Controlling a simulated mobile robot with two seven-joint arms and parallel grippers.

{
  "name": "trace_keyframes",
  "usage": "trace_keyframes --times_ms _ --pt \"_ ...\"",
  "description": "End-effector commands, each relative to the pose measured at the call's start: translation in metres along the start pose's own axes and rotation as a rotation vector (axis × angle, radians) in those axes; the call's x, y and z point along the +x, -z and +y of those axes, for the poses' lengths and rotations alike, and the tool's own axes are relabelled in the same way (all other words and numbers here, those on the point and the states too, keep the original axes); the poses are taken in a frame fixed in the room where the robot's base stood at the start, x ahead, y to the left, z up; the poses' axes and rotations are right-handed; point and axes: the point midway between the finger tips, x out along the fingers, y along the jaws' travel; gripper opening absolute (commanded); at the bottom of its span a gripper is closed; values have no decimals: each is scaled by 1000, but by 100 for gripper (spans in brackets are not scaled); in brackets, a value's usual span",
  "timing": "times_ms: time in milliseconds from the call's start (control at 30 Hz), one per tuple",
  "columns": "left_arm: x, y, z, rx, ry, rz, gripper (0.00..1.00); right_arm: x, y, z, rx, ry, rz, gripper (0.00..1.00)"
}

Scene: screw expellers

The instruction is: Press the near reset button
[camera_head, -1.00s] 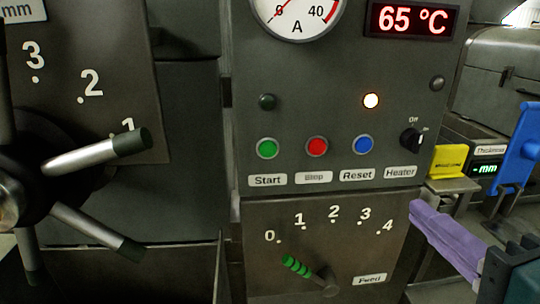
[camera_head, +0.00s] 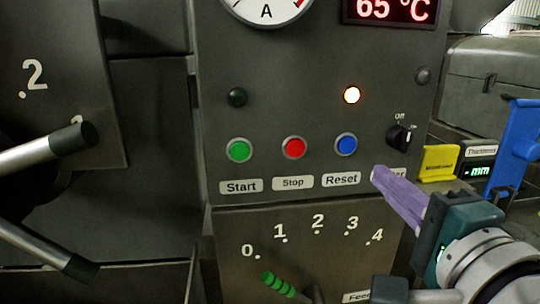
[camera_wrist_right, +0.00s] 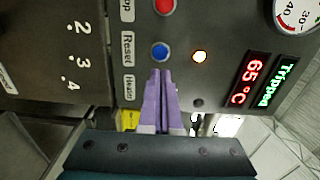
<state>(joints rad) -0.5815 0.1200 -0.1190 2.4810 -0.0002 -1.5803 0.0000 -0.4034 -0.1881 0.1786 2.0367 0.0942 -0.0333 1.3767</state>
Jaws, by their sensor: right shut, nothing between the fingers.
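The blue Reset button (camera_head: 346,145) is on the grey control panel, above its "Reset" label (camera_head: 341,180). In the right wrist view the blue button (camera_wrist_right: 161,53) lies just beyond the fingertips. My right gripper (camera_head: 378,174) has purple fingers, shut and empty. In the head view its tips are below and right of the button, over the Heater label. In the right wrist view the tips (camera_wrist_right: 161,74) appear close to the button, with a small gap in the picture; I cannot tell the depth. My left gripper is not in view.
Green Start (camera_head: 239,149) and red Stop (camera_head: 293,147) buttons sit left of Reset. The heater knob (camera_head: 399,138) is at right. A lit white lamp (camera_head: 352,95) is above. The green-handled feed lever (camera_head: 278,285) is below. Handwheel spokes (camera_head: 45,148) are at left.

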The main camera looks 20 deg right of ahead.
Motion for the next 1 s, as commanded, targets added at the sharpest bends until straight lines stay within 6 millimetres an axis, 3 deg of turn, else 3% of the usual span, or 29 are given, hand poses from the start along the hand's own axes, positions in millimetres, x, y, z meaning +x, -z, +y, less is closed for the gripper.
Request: trace_keyframes --times_ms 200,400,600,1000 --pt "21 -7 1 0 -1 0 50 47 0 3 1 6 0 0" --pt "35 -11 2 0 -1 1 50 77 0 3 -1 3 0 0" --pt "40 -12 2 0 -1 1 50 90 0 1 0 0 0 0" --pt "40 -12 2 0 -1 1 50 93 0 0 1 -1 0 0"
